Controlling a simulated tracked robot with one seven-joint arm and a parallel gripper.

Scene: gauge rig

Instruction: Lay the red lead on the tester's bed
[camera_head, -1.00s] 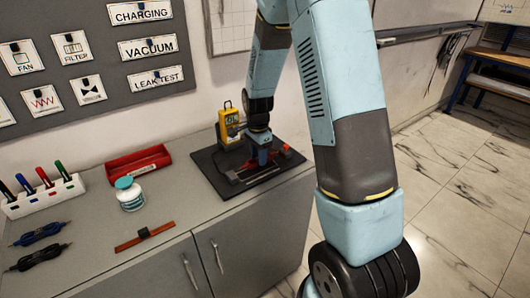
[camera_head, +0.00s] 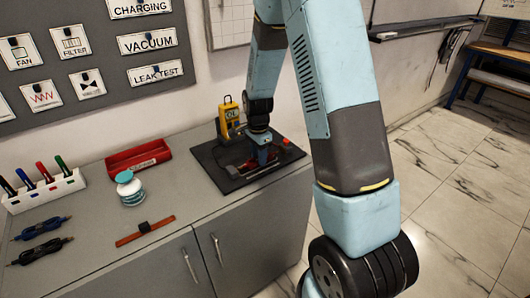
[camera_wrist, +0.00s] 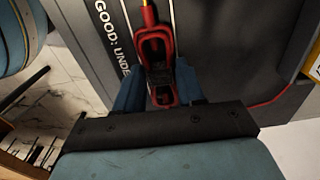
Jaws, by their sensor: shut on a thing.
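My gripper (camera_head: 262,160) is low over the bed, pointing down. In the wrist view my gripper (camera_wrist: 157,88) has its blue fingers shut on the red lead (camera_wrist: 155,45), a red and black clip-like piece with a yellow tip at the top. The bed (camera_wrist: 215,45) lies beneath it, with white lettering reading "GOOD: UNDE" at the left. I cannot tell whether the lead touches the bed.
A wall is close behind.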

